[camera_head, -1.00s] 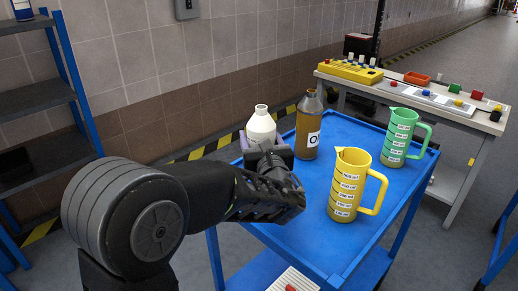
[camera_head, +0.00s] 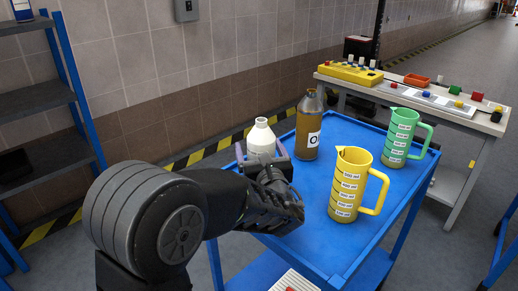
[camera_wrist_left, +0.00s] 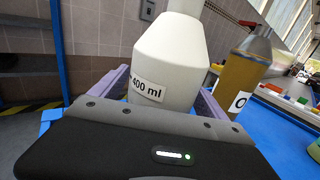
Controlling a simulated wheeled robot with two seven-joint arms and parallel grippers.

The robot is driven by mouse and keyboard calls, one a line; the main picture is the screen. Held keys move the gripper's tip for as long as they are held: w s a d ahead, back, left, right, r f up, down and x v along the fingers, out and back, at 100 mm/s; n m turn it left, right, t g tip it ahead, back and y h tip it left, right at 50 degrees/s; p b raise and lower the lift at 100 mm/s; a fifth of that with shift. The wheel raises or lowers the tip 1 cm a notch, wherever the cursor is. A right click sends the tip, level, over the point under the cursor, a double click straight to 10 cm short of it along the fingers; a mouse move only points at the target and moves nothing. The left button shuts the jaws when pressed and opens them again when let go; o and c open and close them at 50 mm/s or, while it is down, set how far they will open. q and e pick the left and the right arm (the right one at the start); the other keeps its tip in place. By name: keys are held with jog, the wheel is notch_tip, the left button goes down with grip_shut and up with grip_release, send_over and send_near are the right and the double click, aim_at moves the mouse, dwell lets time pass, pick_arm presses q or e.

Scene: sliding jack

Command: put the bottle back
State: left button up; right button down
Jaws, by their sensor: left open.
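A white bottle (camera_head: 261,138) with a narrow neck is upright at the far left part of the blue cart top (camera_head: 290,210). Its base is hidden behind my left gripper. My left gripper (camera_head: 262,160) is open, with its purple fingers on both sides of the bottle. In the left wrist view the bottle (camera_wrist_left: 168,62) is between the spread fingers, its "400 ml" label facing the camera. I cannot tell whether the fingers touch it. My right gripper is not in view.
A brown bottle (camera_head: 308,128) stands close to the right of the white one. A yellow jug (camera_head: 346,186) and a green jug (camera_head: 398,140) stand further right on the cart. A blue shelf rack (camera_head: 60,95) is at the left.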

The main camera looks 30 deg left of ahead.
pick_arm(q)
jog(key=p+v, duration=0.1)
jog(key=v, duration=1.1)
jog(key=shift+r+p, duration=0.2)
jog(key=shift+p, duration=0.1)
